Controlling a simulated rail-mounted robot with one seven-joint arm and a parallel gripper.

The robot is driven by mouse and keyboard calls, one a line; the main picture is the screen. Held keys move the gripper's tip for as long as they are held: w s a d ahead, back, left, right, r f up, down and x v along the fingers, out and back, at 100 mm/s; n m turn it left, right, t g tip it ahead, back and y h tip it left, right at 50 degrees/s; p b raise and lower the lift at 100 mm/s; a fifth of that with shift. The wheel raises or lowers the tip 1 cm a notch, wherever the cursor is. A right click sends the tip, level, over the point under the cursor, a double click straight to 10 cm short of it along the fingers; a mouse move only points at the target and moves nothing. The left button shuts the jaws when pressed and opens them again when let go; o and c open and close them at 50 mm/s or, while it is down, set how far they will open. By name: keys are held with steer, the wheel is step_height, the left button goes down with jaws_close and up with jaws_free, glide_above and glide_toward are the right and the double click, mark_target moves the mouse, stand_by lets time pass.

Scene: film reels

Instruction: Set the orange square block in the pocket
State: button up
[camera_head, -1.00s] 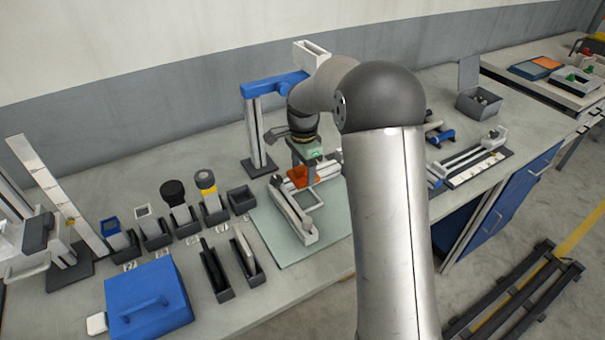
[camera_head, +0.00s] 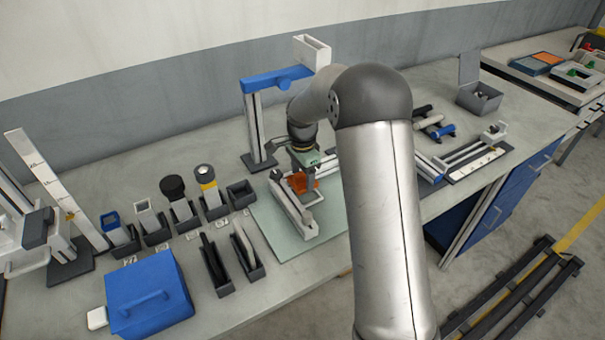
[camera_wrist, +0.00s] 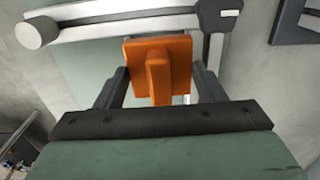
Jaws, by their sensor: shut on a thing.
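The orange square block (camera_head: 302,183), a flat plate with a raised rib, is held between the two fingers of my gripper (camera_wrist: 160,85). In the wrist view the block (camera_wrist: 158,62) is seen from above, its plate roughly level with the frame. My gripper is shut on it, over the white-and-grey angled fixture (camera_head: 296,208) on the pale green mat (camera_head: 268,224). The fixture's bars (camera_wrist: 110,30) pass behind the block in the wrist view. The pocket cannot be made out; the block and gripper hide that part. I cannot tell whether the block touches the fixture.
A blue-armed stand (camera_head: 255,125) rises just behind my gripper. Several black holders with tools, including a dark round-topped one (camera_head: 173,188), stand to the left. A blue box (camera_head: 148,295) is at the front left. A railed fixture (camera_head: 470,160) lies to the right.

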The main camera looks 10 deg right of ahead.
steer(key=o, duration=1.2)
steer(key=shift+c, duration=0.2)
step_height(320, 180, up, 13)
steer(key=s+f+n, duration=0.3)
steer(key=s+n, duration=1.1)
steer(key=s, duration=2)
steer(key=shift+s+t, duration=0.25)
steer(key=shift+t, duration=0.05)
steer(key=shift+a, duration=0.1)
